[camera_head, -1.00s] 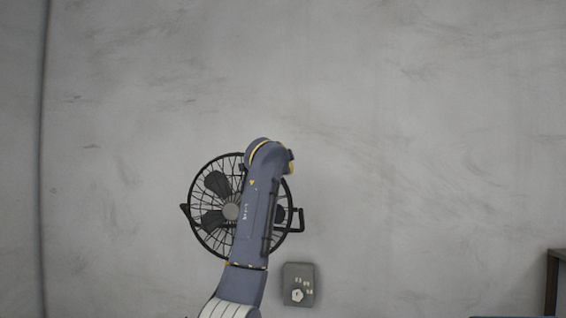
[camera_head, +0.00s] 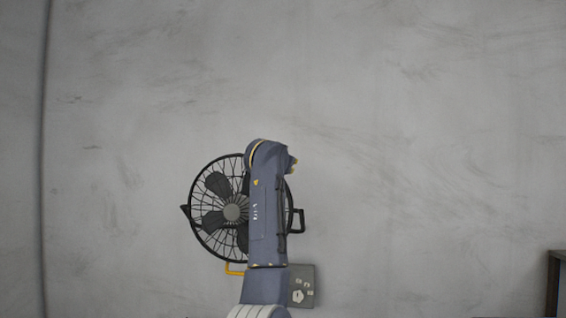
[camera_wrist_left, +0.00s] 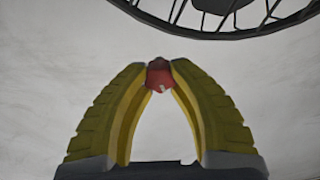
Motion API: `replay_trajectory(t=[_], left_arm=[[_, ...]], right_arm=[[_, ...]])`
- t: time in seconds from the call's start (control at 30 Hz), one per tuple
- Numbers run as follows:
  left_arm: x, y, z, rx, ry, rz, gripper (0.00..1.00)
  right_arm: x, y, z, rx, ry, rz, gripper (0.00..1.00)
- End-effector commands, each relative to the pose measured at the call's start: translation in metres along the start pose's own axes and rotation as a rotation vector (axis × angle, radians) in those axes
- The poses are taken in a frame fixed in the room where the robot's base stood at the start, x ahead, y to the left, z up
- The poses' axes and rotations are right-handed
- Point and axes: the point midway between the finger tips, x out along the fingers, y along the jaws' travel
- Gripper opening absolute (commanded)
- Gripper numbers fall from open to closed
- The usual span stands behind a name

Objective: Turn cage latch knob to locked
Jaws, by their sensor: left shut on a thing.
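In the left wrist view, my left gripper's yellow ribbed fingers (camera_wrist_left: 160,66) are shut at their tips on a small red knob (camera_wrist_left: 159,77) with a pale mark. Most of the knob's sides are hidden by the fingertips. The dark wire fan cage (camera_wrist_left: 240,34) crosses the top of that view, apart from the fingers. In the head view, the round fan cage (camera_head: 193,188) is on the grey wall, partly covered by my arm. My right gripper is not in view.
A grey control box (camera_head: 306,273) with a white knob (camera_head: 298,296) sits below right of the fan, partly behind my arm. A yellow angled bar (camera_head: 229,268) shows below the cage. A black bracket (camera_head: 300,220) juts right.

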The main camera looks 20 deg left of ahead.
Motion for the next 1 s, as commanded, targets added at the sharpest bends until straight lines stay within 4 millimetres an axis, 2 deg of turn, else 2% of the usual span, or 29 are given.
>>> replay_trajectory(t=[0.33,0.87,0.9,1.0], left_arm=[[-0.0004,0.0002,-0.0017,-0.121,0.004,0.002,0.00],[-0.0009,-0.0005,-0.0030,-0.140,0.006,0.001,0.00],[-0.0009,-0.0005,-0.0031,-0.140,0.006,0.001,0.25],[-0.0008,-0.0006,-0.0025,-0.140,0.005,0.000,0.37]], right_arm=[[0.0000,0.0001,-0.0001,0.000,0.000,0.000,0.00],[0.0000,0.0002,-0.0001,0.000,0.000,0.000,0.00],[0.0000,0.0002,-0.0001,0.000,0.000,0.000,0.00],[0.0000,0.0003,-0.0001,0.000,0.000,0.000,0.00]])
